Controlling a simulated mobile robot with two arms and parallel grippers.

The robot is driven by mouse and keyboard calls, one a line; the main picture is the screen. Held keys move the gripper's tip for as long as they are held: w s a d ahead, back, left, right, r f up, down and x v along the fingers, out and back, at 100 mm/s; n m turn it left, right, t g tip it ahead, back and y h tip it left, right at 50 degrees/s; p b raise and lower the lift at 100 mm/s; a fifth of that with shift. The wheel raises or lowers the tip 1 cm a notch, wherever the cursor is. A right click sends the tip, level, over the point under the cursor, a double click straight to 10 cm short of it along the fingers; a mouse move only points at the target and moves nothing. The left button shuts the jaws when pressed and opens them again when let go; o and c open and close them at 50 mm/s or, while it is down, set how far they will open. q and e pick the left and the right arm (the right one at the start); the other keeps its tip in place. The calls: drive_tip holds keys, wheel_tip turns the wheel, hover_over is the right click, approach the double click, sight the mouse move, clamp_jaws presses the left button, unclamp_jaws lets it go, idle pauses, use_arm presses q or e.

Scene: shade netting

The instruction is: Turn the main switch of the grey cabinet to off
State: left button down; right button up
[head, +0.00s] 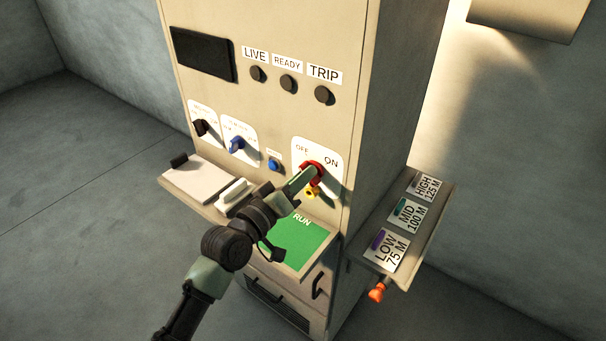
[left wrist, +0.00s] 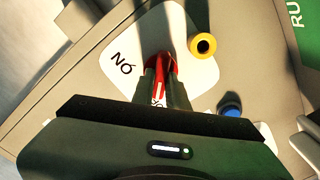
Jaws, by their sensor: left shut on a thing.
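The grey cabinet (head: 345,110) stands in the middle of the head view. Its main switch (head: 318,167) is a red knob on a white plate (head: 330,179) marked OFF at upper left and ON at right. My left gripper (head: 308,176) reaches in from the lower left and is shut on the red knob. In the left wrist view the red handle (left wrist: 160,78) lies between the two fingers, and the ON lettering shows beside it. The OFF lettering is hidden there, and I cannot tell exactly where the handle points. My right gripper is not in view.
A yellow round part (head: 310,193) sits just below the switch. A blue button (head: 274,165) and blue (head: 237,144) and dark (head: 201,127) selector knobs are to the left. A ledge with a green RUN card (head: 302,236) juts below. A side shelf (head: 440,205) holds labelled cards.

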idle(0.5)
use_arm(q)
drive_tip(key=c, duration=1.4)
unclamp_jaws()
drive_tip(key=b+v, duration=0.2)
drive_tip(key=v, duration=0.5)
drive_tip(key=shift+s+a, duration=0.2)
drive_tip(key=shift+s, duration=0.1)
drive_tip(key=shift+f, duration=0.15)
